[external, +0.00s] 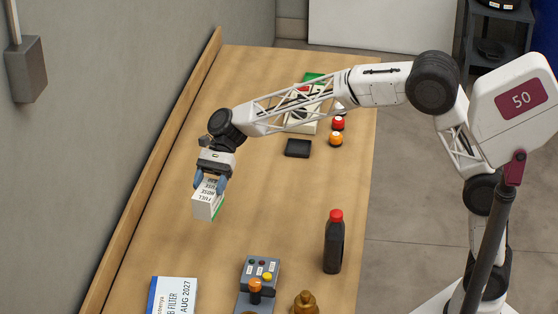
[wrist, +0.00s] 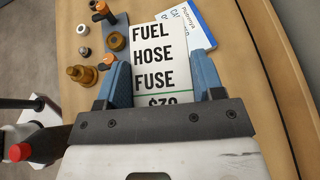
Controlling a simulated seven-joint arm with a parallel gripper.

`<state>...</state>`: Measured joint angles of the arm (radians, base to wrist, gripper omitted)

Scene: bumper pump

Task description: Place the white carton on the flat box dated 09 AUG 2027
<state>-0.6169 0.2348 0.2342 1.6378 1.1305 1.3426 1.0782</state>
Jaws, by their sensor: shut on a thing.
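The white carton (external: 208,203) is held in my gripper (external: 209,184) above the table, in the left middle of the external view. In the wrist view the carton (wrist: 160,62) faces the camera with "FUEL HOSE FUSE" lettering and a green line, between the two blue fingers of my gripper (wrist: 165,85). The flat box (external: 172,296) lies on the table at the bottom left of the external view, white with a blue edge. Its visible print includes "AUG 2027"; the day is cut off. In the wrist view part of the flat box (wrist: 199,22) shows behind the carton.
A control box with an orange-topped lever (external: 257,275), a brass part (external: 304,303) and a black bottle with a red cap (external: 334,245) stand right of the flat box. A raised ledge (external: 150,175) runs along the wall. The table around the held carton is clear.

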